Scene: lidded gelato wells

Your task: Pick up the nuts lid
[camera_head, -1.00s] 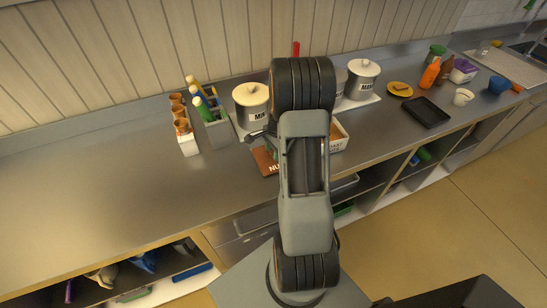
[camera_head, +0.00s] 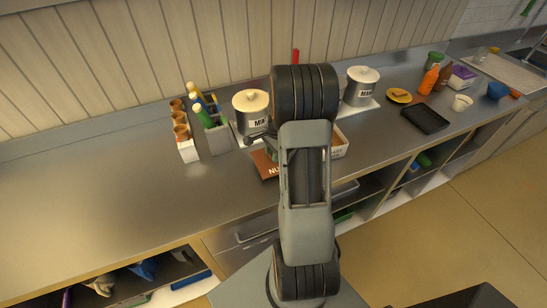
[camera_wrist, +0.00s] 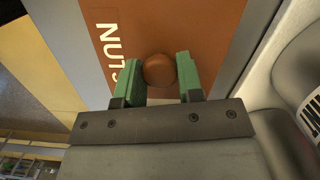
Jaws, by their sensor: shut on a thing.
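The nuts lid is a flat brown panel with white lettering and a round brown knob. In the wrist view the lid (camera_wrist: 190,30) fills the upper middle, with the knob between my gripper's green-padded fingers. My gripper (camera_wrist: 160,75) is shut on the knob. In the head view only the left part of the lid (camera_head: 264,165) shows, with "NU" readable; my arm hides the rest and the gripper's tips. I cannot tell whether the lid is raised.
A lidded pot marked MIN (camera_head: 251,118) stands behind the lid, and another pot (camera_head: 361,88) stands right of my arm. A cone holder (camera_head: 187,148) and a bottle caddy (camera_head: 215,135) stand to the left. The counter's left side is clear.

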